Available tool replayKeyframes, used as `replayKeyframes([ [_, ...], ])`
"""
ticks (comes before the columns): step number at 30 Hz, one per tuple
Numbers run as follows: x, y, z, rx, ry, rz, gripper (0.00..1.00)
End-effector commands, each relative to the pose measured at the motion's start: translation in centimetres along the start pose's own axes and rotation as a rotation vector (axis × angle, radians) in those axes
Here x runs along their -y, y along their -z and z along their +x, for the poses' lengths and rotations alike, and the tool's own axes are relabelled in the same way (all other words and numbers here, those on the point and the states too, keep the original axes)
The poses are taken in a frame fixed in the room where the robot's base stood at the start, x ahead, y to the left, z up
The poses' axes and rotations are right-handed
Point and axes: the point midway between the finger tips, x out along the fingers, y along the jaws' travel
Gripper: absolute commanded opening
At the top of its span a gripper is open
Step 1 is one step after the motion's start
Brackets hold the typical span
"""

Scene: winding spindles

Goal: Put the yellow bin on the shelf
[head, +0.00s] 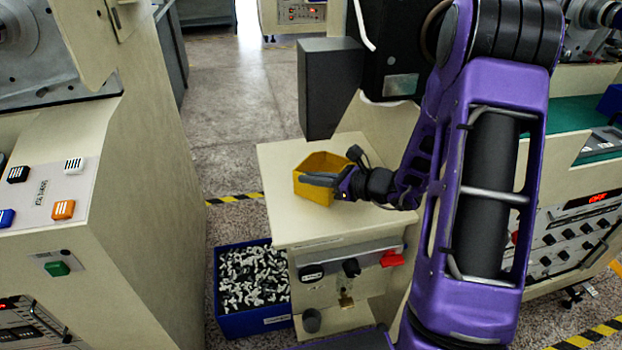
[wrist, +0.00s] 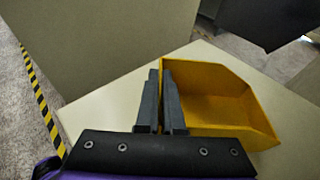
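The yellow bin (head: 318,165) sits on the pale top of a small machine cabinet in the middle of the head view. It is open at the top and looks empty; in the wrist view the bin (wrist: 225,100) is to the right of the fingers. My gripper (head: 322,179) is at the bin's near side. In the wrist view the gripper's fingers (wrist: 161,100) are close together, one on the outer side and one over the inside of the bin, with its side wall between them. The pinched part is mostly hidden. I cannot make out a shelf.
A blue crate (head: 225,310) of small metal parts stands on the floor beside the cabinet (head: 285,220). A dark box-shaped machine part (head: 328,88) hangs just behind the bin. A control console (head: 50,200) stands at left. The grey floor (head: 238,90) between machines is clear.

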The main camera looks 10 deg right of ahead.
Motion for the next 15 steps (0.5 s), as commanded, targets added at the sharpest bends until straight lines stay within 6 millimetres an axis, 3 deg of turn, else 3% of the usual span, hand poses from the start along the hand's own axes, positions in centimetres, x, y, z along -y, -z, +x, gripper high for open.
replayKeyframes([
  [6,-0.01,0.25,0.10,0.000,0.000,0.001,0.00],
  [11,-0.02,0.24,0.09,0.000,0.000,0.000,0.31],
  [15,-0.02,0.23,0.08,0.000,0.000,0.000,0.35],
])
